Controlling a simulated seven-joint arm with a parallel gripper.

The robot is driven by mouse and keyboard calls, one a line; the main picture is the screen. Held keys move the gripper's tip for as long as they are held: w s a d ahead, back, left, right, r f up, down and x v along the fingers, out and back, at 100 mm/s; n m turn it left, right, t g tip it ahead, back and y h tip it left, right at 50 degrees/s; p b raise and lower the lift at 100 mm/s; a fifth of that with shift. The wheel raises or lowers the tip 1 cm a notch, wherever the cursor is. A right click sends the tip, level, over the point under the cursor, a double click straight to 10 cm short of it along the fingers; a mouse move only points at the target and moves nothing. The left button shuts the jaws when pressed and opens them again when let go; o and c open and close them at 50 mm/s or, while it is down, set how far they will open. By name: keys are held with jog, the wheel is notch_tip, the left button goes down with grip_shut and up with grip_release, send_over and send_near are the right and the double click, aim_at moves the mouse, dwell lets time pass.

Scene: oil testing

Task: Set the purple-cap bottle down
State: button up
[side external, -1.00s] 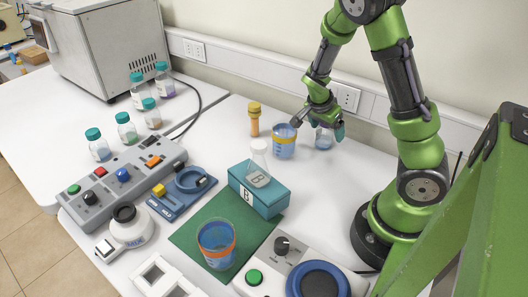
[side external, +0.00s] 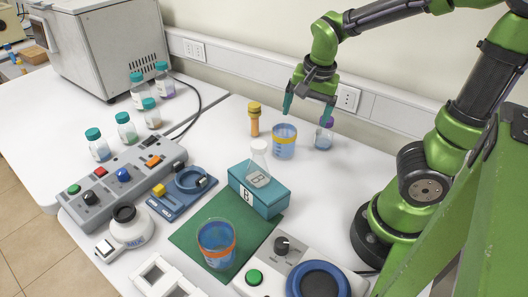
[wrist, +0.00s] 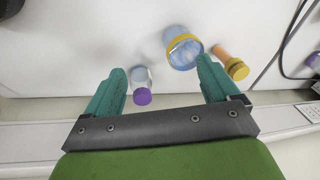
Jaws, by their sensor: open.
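The purple-cap bottle (side external: 324,137) stands upright on the white table near the wall, with blue liquid inside. It also shows in the wrist view (wrist: 142,82), its purple cap toward the camera. My gripper (side external: 307,110) is above the table, up and to the left of the bottle, with its teal fingers spread apart and pointing down. In the wrist view the gripper (wrist: 158,80) is open with nothing held, and the bottle appears between the fingers, closer to the left one.
A yellow-rimmed beaker (side external: 284,142) stands just left of the bottle, with a yellow-capped tube (side external: 254,120) beyond it. The wall (side external: 380,85) is close behind. Table right of the bottle is clear.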

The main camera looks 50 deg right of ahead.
jog(key=s+a+r+n+t+y, duration=0.2)
jog(key=s+a+r+n+t, duration=0.2)
jog(key=a+r+n, duration=0.4)
jog(key=a+n+t, duration=0.1)
jog(key=a+n, duration=0.1)
jog(key=a, duration=0.1)
jog(key=shift+s+a+y, duration=0.15)
jog(key=shift+y, duration=0.25)
